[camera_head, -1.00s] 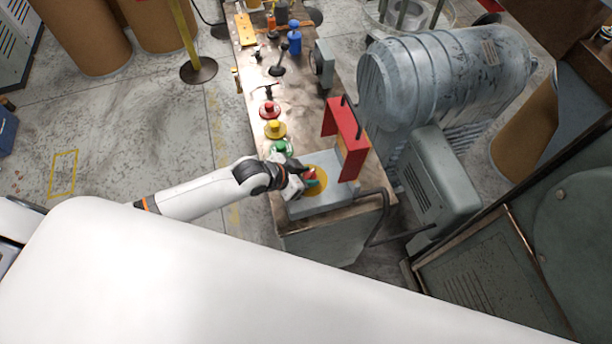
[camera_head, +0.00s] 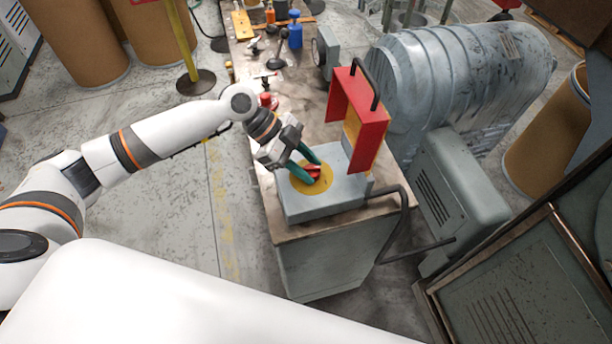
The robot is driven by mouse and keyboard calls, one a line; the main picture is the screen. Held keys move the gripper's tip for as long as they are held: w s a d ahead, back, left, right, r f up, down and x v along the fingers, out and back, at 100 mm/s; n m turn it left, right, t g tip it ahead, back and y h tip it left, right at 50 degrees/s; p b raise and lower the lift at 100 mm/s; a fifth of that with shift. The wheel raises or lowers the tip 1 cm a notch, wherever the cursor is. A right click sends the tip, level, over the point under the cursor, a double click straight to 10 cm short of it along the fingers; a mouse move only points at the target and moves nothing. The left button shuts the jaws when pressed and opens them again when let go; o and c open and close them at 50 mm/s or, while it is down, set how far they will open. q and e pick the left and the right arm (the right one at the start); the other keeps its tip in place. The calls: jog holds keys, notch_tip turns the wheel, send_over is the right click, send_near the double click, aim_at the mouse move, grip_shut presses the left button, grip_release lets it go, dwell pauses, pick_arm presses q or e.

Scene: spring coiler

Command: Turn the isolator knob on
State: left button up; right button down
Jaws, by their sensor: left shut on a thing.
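The isolator knob (camera_head: 313,171) is red and sits on a round yellow plate (camera_head: 298,187) on top of a grey box (camera_head: 340,192). The box stands at the near end of the bench. My left gripper (camera_head: 309,170) reaches down from the upper left, with its green fingers shut on the red knob. The fingers hide part of the knob, so its exact angle is hard to tell. My right gripper is not in view.
A large grey motor (camera_head: 455,85) is to the right. A blue bottle (camera_head: 295,32) and small tools lie farther along the bench (camera_head: 315,128).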

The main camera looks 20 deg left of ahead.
pick_arm(q)
jog(key=m+g+b, duration=0.2)
jog(key=m, duration=0.1)
jog(key=shift+w+f+g, duration=0.15)
jog(key=shift+w+g, duration=0.05)
jog(key=shift+g, duration=0.2)
jog(key=shift+d+m+g+y+b, duration=0.1)
jog(key=shift+m+g+y+b, duration=0.8)
jog(key=shift+m, duration=0.7)
jog(key=o, duration=1)
jog(key=shift+w, duration=0.1)
jog(key=shift+r, duration=0.2)
jog(key=b+v, duration=0.1)
jog(key=v, duration=1.1)
jog(key=shift+w+f, duration=0.1)
jog(key=shift+f, duration=0.1)
